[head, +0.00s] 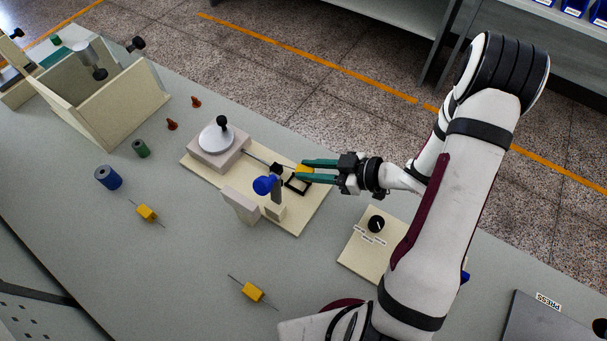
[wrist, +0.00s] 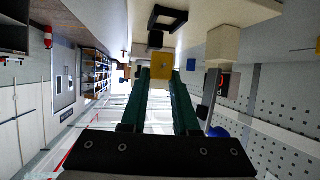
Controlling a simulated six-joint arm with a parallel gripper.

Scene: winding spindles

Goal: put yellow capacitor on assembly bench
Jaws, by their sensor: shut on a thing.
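My gripper (head: 308,170) has green fingers and is shut on a yellow capacitor (head: 303,169). In the wrist view the yellow capacitor (wrist: 161,65) sits between the fingertips of my gripper (wrist: 160,75). It is held over or beside the right part of the cream winding fixture (head: 300,222), close to a small black square frame (head: 297,185); I cannot tell whether it touches anything. Two other yellow capacitors with wire leads lie on the grey assembly bench (head: 190,270): one at the left (head: 147,212) and one near the front (head: 252,292).
The fixture carries a white disc with a black knob (head: 220,135), a rod, a blue knob (head: 264,185) and upright blocks. A blue cylinder (head: 108,178), a green cylinder (head: 141,148) and a cream box (head: 115,110) stand left. A dial panel (head: 362,250) lies right. The front-left bench is largely clear.

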